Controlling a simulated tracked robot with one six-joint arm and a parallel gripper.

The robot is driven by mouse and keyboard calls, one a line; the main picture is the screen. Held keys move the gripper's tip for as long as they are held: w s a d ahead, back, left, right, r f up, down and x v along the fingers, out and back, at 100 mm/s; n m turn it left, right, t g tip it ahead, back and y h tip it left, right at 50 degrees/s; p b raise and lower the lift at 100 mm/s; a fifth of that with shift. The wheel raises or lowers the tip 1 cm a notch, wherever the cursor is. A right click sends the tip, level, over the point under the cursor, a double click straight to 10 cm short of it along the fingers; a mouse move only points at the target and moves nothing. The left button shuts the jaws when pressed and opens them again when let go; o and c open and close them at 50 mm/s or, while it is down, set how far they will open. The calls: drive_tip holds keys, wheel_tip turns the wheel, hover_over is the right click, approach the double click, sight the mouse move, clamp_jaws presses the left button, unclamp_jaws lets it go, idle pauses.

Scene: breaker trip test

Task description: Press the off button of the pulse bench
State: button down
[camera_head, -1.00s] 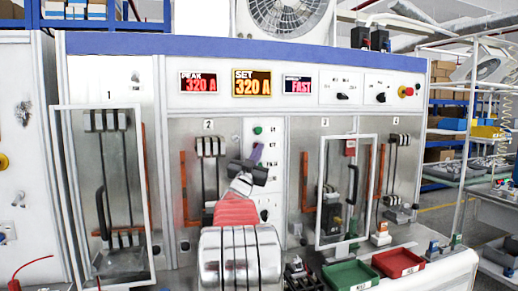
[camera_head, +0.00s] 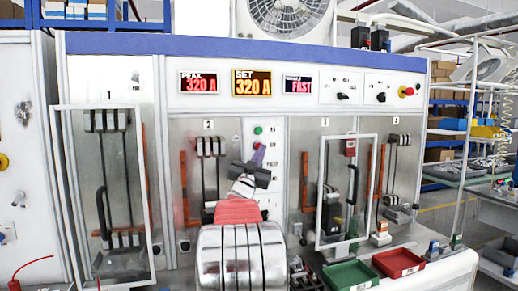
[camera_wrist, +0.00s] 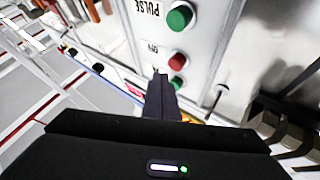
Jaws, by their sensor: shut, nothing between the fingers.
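The pulse bench has a narrow white control panel (camera_head: 277,135) in its middle. The off button is red (camera_wrist: 177,61), beside an "OFF" label in the wrist view; it shows small in the head view (camera_head: 257,145). A green button (camera_wrist: 180,16) sits by the "PULSE" label, and another green one (camera_wrist: 178,82) is on the other side of the red. My gripper (camera_wrist: 160,74) is shut and empty, its tips close beside the red button in the picture. I cannot tell whether they touch the panel. In the head view my gripper (camera_head: 259,153) is just below the red button.
Displays read peak 320 A (camera_head: 201,83), set 320 A (camera_head: 252,83) and "FAST" (camera_head: 298,86). Framed clear doors stand at left (camera_head: 147,190) and right (camera_head: 322,190). A green tray (camera_head: 350,276) and a red tray (camera_head: 398,263) lie on the front ledge.

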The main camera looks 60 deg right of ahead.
drive_tip(key=s+a, duration=0.3)
idle(0.5)
